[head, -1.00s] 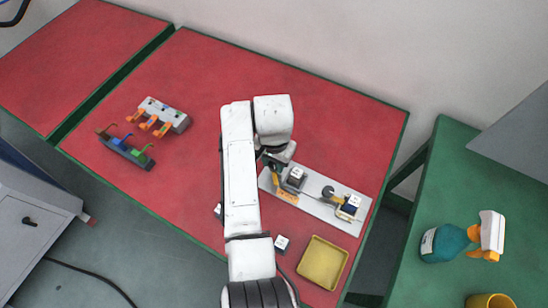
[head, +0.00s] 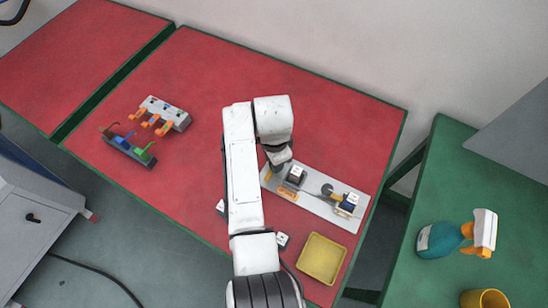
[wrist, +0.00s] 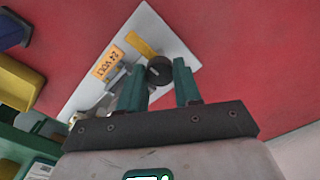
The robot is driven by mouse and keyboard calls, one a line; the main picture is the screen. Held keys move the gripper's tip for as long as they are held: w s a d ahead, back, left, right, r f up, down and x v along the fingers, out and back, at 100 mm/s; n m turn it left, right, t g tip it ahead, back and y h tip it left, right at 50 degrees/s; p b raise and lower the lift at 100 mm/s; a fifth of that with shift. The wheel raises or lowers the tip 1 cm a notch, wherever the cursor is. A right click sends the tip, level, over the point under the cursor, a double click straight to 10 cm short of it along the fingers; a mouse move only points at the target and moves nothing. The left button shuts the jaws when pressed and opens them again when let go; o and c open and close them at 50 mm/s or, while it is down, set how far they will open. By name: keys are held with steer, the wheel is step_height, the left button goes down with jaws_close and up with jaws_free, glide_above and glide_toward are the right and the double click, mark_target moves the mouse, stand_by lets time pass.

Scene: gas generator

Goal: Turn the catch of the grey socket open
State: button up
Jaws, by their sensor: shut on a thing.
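The pale mounting board (head: 341,217) lies on the red bench, with a grey box-like socket (head: 297,175) near its left end. In the wrist view, the board (wrist: 80,98) shows an orange "24 VOLT" label (wrist: 107,62). A yellow lever (wrist: 140,44) lies beside a round black knob (wrist: 159,70), which looks like the catch's handle. My gripper (wrist: 157,68) has its two teal fingers on either side of this knob and is shut on it. In the head view, my gripper (head: 278,168) is at the board's left end. The near finger hides part of the socket.
A second socket (head: 347,203) with its own round knob (head: 328,190) is on the board's right part. A yellow tray (head: 322,258) stands in front. A grey block with orange levers (head: 165,112) and a dark rack (head: 128,149) are at the left. The bench behind the board is clear.

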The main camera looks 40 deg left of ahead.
steer(key=shift+w+r, duration=0.1)
stand_by(0.3)
steer(key=o, duration=1)
steer(key=shift+o, duration=0.2)
step_height(320, 180, up, 11)
steer(key=b, duration=0.1)
steer(key=shift+f, duration=0.2)
